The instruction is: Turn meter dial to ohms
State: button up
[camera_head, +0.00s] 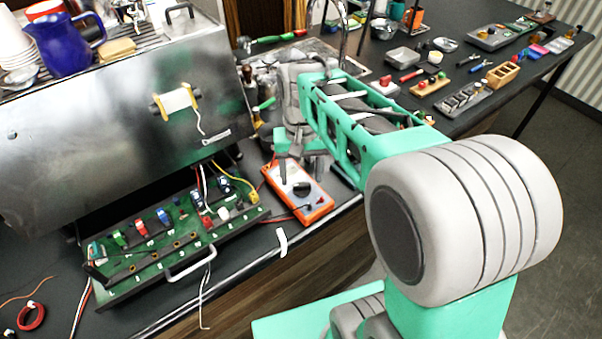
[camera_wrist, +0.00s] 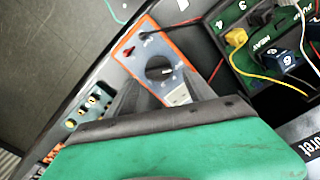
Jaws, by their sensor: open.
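The meter (camera_head: 312,208) is an orange-edged box with a pale face, lying on the dark counter beside the circuit board tray. Its black round dial (camera_head: 302,188) shows on the face. In the wrist view the meter (camera_wrist: 183,52) is seen close up with its dial (camera_wrist: 159,69) near the middle, and a pale display partly hidden below it. My gripper (camera_head: 294,172) is above the meter's far end. In the wrist view my gripper (camera_wrist: 160,92) is open, its dark fingers pointing towards the dial. I cannot tell whether either finger touches it. The dial's setting is too small to read.
The circuit board tray (camera_head: 180,277) with several coloured parts and loose wires lies left of the meter. A steel brewer (camera_head: 100,120) stands behind it. Red and black leads run from the meter. The counter's front edge (camera_head: 245,268) is close by. Small tools and trays fill the far counter.

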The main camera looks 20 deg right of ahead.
jog(key=shift+f, duration=0.95)
jog(key=shift+c, duration=0.2)
grip_shut()
